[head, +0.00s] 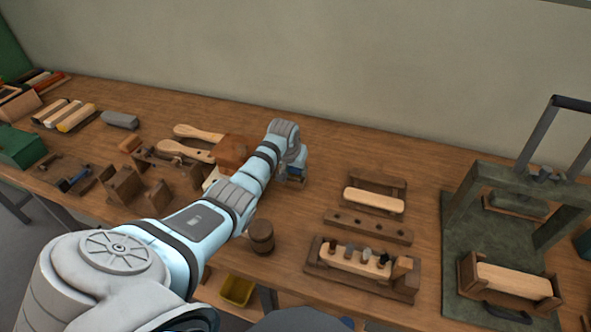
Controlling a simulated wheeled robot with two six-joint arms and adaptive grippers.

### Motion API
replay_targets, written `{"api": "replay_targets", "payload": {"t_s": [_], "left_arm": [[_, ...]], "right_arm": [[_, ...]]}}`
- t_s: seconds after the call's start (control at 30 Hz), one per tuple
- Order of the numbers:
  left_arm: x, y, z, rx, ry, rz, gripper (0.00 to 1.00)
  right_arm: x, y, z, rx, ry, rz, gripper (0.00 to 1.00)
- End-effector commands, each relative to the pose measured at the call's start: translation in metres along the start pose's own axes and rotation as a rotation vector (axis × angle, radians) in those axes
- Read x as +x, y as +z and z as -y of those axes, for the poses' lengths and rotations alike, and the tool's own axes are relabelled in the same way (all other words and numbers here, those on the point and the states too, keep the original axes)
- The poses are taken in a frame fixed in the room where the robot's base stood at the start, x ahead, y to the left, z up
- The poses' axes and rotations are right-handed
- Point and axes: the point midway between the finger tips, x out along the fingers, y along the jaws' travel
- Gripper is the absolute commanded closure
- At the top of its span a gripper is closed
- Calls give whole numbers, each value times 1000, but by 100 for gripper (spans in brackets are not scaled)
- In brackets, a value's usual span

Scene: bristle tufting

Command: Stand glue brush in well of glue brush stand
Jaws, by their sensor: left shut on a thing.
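My left arm reaches in from the lower left, and its gripper (294,178) points down at the middle of the bench. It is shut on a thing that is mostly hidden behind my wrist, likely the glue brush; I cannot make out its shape. The glue brush stand cannot be made out for certain. A small round dark wooden vessel (261,237) stands near the front edge, apart from the gripper; I cannot tell whether it is the stand. My right gripper is not in view.
Right of my gripper is a wooden rack with a brush block (374,200), and in front a fixture (360,268) with several tufts. A green press (447,230) stands far right. Brush handles (185,151) and blocks lie left.

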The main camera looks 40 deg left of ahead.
Motion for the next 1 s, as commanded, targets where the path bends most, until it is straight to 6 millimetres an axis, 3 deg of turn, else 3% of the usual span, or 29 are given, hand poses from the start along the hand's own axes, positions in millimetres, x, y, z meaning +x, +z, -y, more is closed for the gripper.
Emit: {"api": "replay_targets", "payload": {"t_s": [0.03,0.17,0.53,0.67,1.0], "left_arm": [[2,3,0,-1,1,6,66],[2,3,0,-1,0,7,45],[1,2,0,-1,0,4,44],[1,1,0,0,0,4,27],[-1,0,0,0,0,3,27]], "right_arm": [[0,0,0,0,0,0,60],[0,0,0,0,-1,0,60],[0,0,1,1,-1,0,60],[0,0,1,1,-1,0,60],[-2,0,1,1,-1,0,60]]}}
